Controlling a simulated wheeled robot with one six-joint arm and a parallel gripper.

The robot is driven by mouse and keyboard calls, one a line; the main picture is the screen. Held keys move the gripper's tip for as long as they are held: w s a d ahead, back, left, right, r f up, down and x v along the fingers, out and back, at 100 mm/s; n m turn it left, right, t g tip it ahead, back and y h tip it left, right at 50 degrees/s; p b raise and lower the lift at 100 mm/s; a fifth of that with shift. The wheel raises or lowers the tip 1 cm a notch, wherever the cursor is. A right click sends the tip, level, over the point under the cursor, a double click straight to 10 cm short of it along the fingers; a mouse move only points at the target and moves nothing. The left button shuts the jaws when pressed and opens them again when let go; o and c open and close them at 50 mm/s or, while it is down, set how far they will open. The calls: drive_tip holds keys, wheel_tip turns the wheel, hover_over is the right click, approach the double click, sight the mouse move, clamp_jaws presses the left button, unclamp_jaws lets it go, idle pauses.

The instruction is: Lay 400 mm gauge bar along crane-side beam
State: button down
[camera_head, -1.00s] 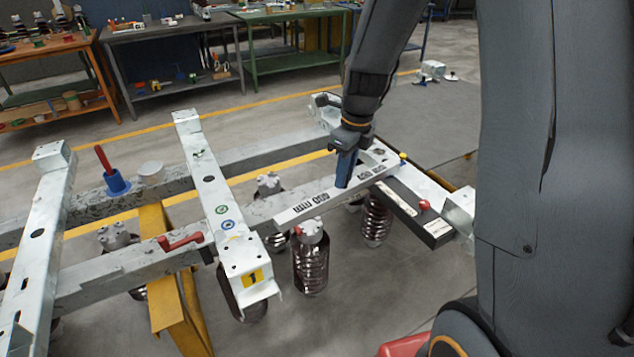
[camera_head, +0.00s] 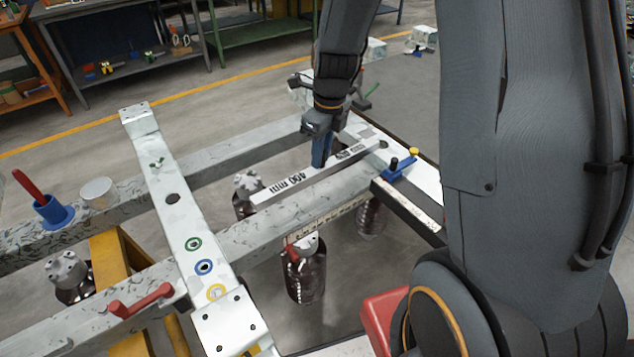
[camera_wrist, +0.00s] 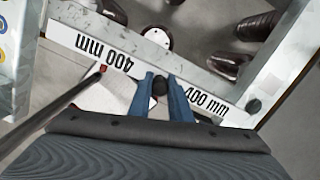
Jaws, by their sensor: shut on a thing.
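My gripper (camera_head: 320,163) has blue fingers shut on the dark knob of the white gauge bar (camera_head: 268,193), marked "400 mm". In the wrist view, the fingers (camera_wrist: 163,88) close around the knob, and the bar (camera_wrist: 62,35) runs from upper left to lower right. In the head view, the bar's left end shows over the gap between the near long beam (camera_head: 255,238) and the far long beam (camera_head: 225,150). Its right end is by the right cross member. I cannot tell which beam is crane-side or whether the bar touches anything.
A cross member (camera_head: 172,198) with coloured rings stands left of the bar. A blue holder (camera_head: 53,213) with a red handle and a red clamp handle (camera_head: 140,300) are farther left. A blue piece (camera_head: 402,170) sits at the right end. Coil springs (camera_head: 303,280) stand below.

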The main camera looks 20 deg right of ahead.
drive_tip(key=shift+s+f+p, duration=0.1)
drive_tip(key=shift+f+p, duration=0.25)
drive_tip(key=shift+f, duration=3.75)
drive_tip(key=shift+f, duration=0.1)
drive_tip(key=c, duration=1.6)
unclamp_jaws()
drive_tip(key=shift+c, duration=0.2)
drive_tip(key=r, duration=0.8)
drive_tip(key=s+r+b, duration=0.1)
drive_tip(key=r, duration=0.3)
drive_tip(key=shift+s+d, duration=0.1)
drive_tip(key=shift+d, duration=0.25)
drive_tip(key=s+r+n, duration=0.1)
drive_tip(key=s+n, duration=0.7)
drive_tip(key=n, duration=0.6)
drive_tip(key=s+a+r+n, duration=0.1)
drive_tip(key=s+n, duration=0.7)
drive_tip(key=n, duration=0.6)
drive_tip(key=shift+n+g+h, duration=0.3)
drive_tip(key=shift+n+h, duration=0.1)
